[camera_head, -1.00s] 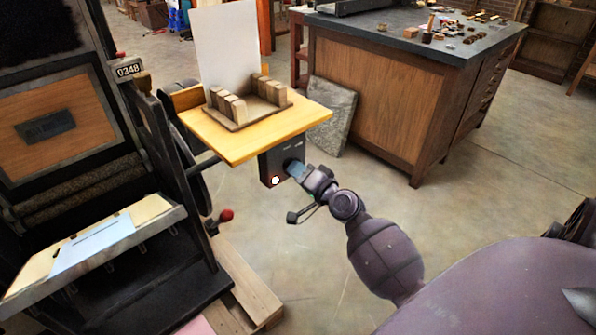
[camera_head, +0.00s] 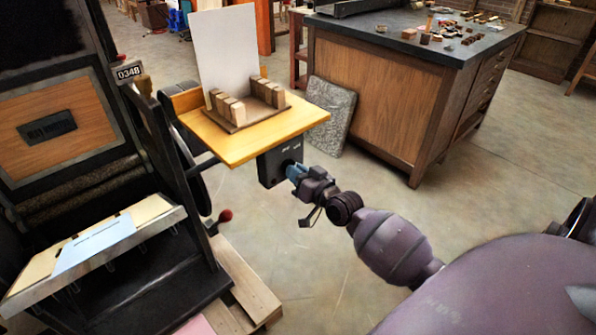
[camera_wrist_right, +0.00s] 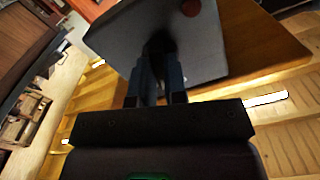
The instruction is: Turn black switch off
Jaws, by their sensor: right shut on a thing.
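The black switch box (camera_head: 268,168) hangs under the front edge of the yellow wooden shelf. The black switch (camera_wrist_right: 158,46) is a dark knob on the face of the box, which also shows in the wrist view (camera_wrist_right: 205,50). My right gripper (camera_head: 294,172) reaches it from the right, and in the wrist view its fingers (camera_wrist_right: 159,76) are shut on the knob and hide most of it. The knob's exact angle is hard to read. No bright light shows on the box in the head view. My left gripper is not in view.
The yellow shelf (camera_head: 235,150) sits just above my right gripper and carries wooden blocks (camera_head: 228,106) and a white sheet (camera_head: 228,50). The dark press (camera_head: 140,165) stands left, with a red-tipped lever (camera_head: 225,215). The floor to the right is open before a wooden cabinet (camera_head: 380,105).

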